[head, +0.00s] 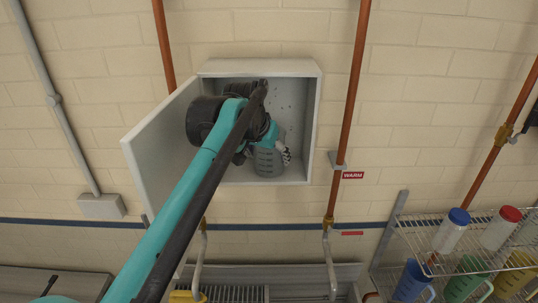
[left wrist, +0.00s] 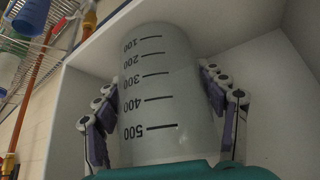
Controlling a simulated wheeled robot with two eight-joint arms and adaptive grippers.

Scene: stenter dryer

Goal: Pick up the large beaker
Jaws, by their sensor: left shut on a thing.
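The large beaker (head: 267,161) is a translucent grey vessel with dark graduation marks. It stands inside an open white wall cabinet (head: 308,125). In the left wrist view the beaker (left wrist: 158,85) fills the middle, with marks from 100 to 500. My left gripper (head: 268,150) reaches into the cabinet from the left, and its arm hides part of the interior. In the left wrist view the fingers of my left gripper (left wrist: 165,105) lie on both sides of the beaker, shut on it. Whether the beaker's base touches the cabinet floor cannot be told. My right gripper is not in view.
The cabinet door (head: 158,150) hangs open to the left. Vertical copper pipes (head: 352,90) run beside the cabinet. A wire shelf (head: 450,225) with bottles and coloured jugs stands at the lower right.

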